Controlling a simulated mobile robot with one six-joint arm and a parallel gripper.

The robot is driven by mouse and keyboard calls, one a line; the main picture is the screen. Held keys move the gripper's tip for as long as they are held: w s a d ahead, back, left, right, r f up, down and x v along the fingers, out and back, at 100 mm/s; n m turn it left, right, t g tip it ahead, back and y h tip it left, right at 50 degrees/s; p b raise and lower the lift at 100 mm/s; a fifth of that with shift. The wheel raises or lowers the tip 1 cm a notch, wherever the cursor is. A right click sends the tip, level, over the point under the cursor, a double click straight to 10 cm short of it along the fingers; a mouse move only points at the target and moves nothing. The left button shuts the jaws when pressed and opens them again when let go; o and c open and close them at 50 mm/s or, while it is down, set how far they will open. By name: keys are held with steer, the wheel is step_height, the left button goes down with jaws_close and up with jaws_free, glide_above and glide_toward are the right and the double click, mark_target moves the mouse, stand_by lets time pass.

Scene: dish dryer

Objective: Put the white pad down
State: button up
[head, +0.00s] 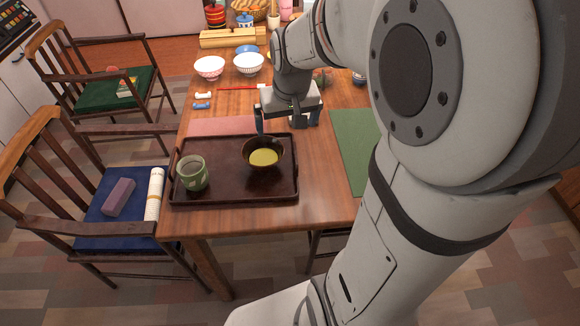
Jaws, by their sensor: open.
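My gripper (288,122) is open above the wooden table, just behind the dark tray (215,195) and near the edge of a pink mat (222,126). Its fingers point down, and I see nothing clearly held between them. I cannot clearly make out a white pad; the gripper and my arm hide part of the table there.
Two patterned bowls (209,68) (248,64) stand behind. A green mat (352,145) lies right. A white roll (154,193) and purple block (118,197) lie on a blue-cushioned chair.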

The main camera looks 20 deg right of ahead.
steer(key=s+a, duration=0.2)
steer(key=s, duration=0.5)
steer(key=s+a+n+g, duration=0.1)
steer(key=s+a, duration=0.2)
steer(key=s, duration=0.3)
steer(key=shift+s+f, duration=0.3)
steer(key=shift+s, duration=0.05)
